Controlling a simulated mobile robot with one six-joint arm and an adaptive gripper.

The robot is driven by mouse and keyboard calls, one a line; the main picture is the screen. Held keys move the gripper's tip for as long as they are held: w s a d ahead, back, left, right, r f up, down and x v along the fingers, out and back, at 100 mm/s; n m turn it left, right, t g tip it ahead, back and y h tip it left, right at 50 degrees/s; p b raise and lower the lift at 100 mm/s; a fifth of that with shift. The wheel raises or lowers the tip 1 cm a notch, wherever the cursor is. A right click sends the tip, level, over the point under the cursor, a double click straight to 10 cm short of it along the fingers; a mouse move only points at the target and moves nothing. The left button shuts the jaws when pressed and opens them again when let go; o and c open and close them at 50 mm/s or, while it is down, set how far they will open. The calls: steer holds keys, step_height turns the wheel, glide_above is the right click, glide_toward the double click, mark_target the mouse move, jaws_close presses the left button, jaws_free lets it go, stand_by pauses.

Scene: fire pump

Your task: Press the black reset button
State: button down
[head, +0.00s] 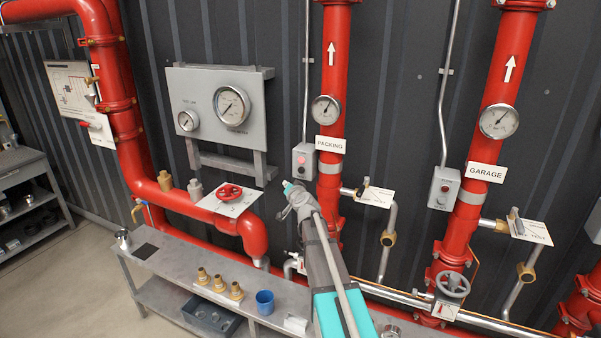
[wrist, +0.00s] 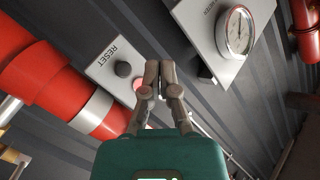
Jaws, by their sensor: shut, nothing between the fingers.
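A grey box (head: 305,154) with a red lamp (head: 301,161) is on the wall beside the PACKING pipe. In the wrist view this box (wrist: 103,71) appears tilted, with a RESET label, a round black button (wrist: 123,69) and the red lamp (wrist: 138,84). My gripper (head: 287,186) is shut and empty, just below and left of the box in the head view. In the wrist view my gripper's fingertips (wrist: 158,66) are together, right of the black button and partly over the box's edge by the lamp. The button is uncovered. I cannot tell whether the fingers touch the box.
The red PACKING pipe (head: 333,90) runs close on the box's right. A gauge panel (head: 210,140) is on the wall to the left. A similar box (head: 443,188) is by the GARAGE pipe. A bench (head: 175,262) with brass fittings and a blue cup (head: 265,302) stands below.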

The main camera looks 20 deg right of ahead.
mark_target(298, 170)
steer(key=shift+w+d, duration=0.1)
steer(key=shift+w+d, duration=1.45)
steer(key=shift+d, duration=0.15)
steer(key=shift+w+d, duration=1.4)
steer(key=shift+d, duration=0.15)
steer(key=shift+w+d, duration=0.6)
steer(key=shift+d, duration=0.1)
stand_by(0.8)
steer(key=shift+s+a, duration=0.1)
stand_by(0.3)
steer(key=shift+s+a, duration=0.5)
steer(key=shift+a, duration=0.1)
steer(key=shift+s, duration=0.1)
steer(key=shift+s+a, duration=1.6)
steer(key=shift+a, duration=0.25)
